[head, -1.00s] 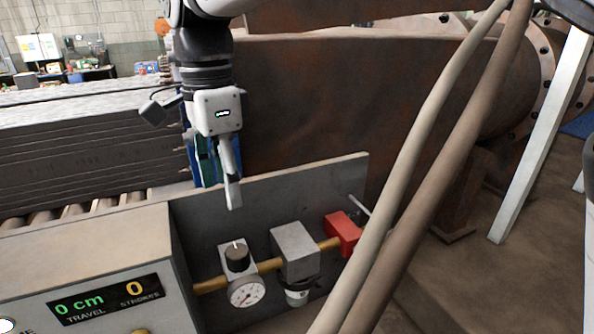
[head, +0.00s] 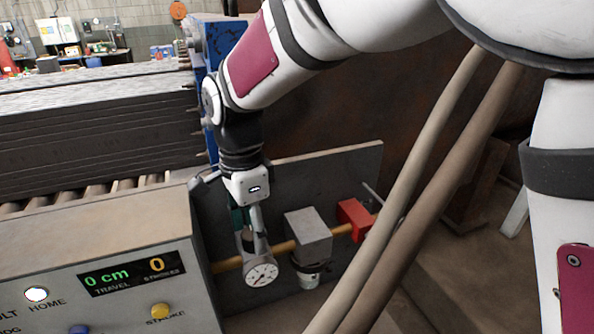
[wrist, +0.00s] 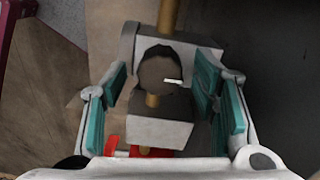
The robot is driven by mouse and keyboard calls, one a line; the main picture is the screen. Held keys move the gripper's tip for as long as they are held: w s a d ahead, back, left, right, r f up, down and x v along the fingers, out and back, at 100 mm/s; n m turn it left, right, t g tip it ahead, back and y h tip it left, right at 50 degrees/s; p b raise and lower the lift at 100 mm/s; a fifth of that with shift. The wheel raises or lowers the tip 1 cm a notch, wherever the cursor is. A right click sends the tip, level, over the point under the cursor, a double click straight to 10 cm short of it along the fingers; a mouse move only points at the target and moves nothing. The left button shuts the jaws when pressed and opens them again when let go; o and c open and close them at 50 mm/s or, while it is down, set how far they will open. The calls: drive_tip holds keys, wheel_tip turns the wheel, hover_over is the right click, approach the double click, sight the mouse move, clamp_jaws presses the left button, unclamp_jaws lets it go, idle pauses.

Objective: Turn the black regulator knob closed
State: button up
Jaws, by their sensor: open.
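The black regulator knob (wrist: 156,72) shows from above in the wrist view as a dark round cap with a white pointer mark toward the right. It sits on the grey regulator body (wrist: 127,45). My gripper (wrist: 163,84) is open, with its teal-padded fingers on either side of the knob. Gaps show between the knob and both pads. In the head view my gripper (head: 255,230) points down at the regulator, just above the white round gauge (head: 262,275). The fingers largely hide the knob there.
Right of the regulator on the brass pipe are a grey block (head: 308,237) and a red valve (head: 354,218). A grey plate (head: 345,170) stands behind. The control box (head: 100,240) is at left. Thick hoses (head: 410,190) cross in front at right.

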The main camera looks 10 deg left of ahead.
drive_tip(key=c, duration=1.2)
drive_tip(key=shift+o, duration=0.2)
